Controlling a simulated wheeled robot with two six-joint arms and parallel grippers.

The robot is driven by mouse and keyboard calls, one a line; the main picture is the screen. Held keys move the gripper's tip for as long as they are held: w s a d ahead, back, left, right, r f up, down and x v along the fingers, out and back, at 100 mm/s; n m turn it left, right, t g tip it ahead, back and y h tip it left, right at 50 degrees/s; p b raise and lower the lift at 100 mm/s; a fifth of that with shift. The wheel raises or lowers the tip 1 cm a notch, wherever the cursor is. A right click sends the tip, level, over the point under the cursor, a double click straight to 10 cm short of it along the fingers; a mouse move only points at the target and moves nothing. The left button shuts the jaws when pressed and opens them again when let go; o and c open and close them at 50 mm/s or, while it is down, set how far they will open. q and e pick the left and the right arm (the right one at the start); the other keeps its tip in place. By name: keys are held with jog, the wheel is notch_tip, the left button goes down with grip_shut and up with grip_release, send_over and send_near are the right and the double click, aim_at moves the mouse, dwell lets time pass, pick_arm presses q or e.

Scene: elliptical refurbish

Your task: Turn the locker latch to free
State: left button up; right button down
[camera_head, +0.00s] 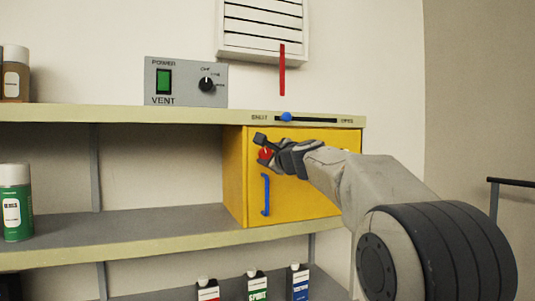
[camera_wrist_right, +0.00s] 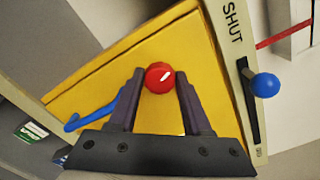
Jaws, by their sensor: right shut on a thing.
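The yellow locker (camera_head: 315,200) hangs under the upper shelf, its door closed, with a blue handle (camera_head: 265,195) on the front. The red latch knob (camera_head: 265,154) is at the upper left of the door. My right gripper (camera_head: 262,147) is at the knob, shut on it. In the right wrist view the red knob (camera_wrist_right: 158,77) sits between the two dark fingertips of my right gripper (camera_wrist_right: 160,90), and the blue handle (camera_wrist_right: 92,117) lies to the left. The latch's marking is not readable. My left gripper is in neither view.
A slider with a blue knob (camera_head: 286,117) runs along the shelf edge just above the locker. A grey vent panel (camera_head: 186,82) stands on the upper shelf (camera_head: 120,114). Bottles and cartons stand at the left and below. A red lever (camera_head: 282,70) hangs from the wall vent.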

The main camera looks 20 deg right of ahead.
jog(key=m, duration=0.4)
jog(key=shift+d+p, duration=0.1)
jog(key=shift+p, duration=0.25)
dwell(0.4)
jog(key=shift+c, duration=1.7)
grip_release()
jog(key=s+b, duration=0.3)
jog(key=s, duration=0.7)
jog(key=shift+s+d, duration=0.2)
